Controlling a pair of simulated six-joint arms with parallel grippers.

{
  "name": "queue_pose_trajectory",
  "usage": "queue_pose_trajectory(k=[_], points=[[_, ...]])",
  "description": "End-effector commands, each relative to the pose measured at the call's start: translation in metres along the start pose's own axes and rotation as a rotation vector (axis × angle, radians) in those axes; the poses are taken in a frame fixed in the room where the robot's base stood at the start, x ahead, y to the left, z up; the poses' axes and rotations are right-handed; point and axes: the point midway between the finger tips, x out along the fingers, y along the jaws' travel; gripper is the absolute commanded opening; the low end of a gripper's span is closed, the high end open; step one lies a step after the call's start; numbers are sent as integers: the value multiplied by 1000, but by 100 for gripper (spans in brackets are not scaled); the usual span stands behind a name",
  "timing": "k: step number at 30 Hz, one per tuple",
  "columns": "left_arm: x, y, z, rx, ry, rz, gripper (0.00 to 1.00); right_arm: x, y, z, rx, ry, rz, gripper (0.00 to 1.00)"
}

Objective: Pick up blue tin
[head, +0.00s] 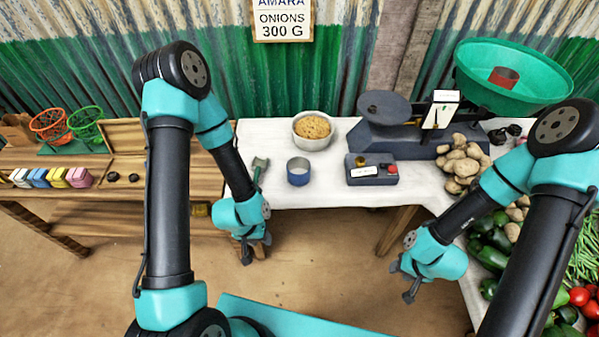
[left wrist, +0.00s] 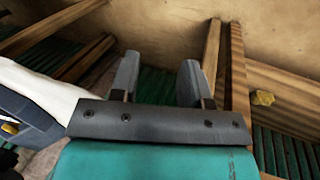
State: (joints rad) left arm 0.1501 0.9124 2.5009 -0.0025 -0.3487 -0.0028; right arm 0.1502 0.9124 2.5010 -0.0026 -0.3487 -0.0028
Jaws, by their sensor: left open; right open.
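The blue tin (head: 299,172) stands upright on the white cloth of the table, near its front edge. It looks open at the top. My left gripper (head: 246,254) hangs in front of the table edge, to the left of the tin and lower in the head view, apart from it. In the left wrist view its two fingers (left wrist: 158,82) are spread with nothing between them; the tin is not seen there. My right gripper (head: 402,283) is open and empty in front of the table, to the right of the tin.
A bowl of grain (head: 312,131) stands behind the tin, and a green scoop (head: 259,170) lies to its left. A scale with a green pan (head: 514,77), potatoes (head: 463,160) and peppers (head: 492,240) fill the right side.

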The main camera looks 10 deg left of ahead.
Motion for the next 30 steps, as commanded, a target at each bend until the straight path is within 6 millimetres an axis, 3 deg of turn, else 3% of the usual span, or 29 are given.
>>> queue_pose_trajectory(k=[5,23,30], points=[[0,0,0,0,0,0,43,0,0,0,0,0,0,43],[0,0,0,0,0,0,100,0,0,0,0,0,0,43],[0,0,-1,4,0,0,100,0,0,0,0,0,0,43]])
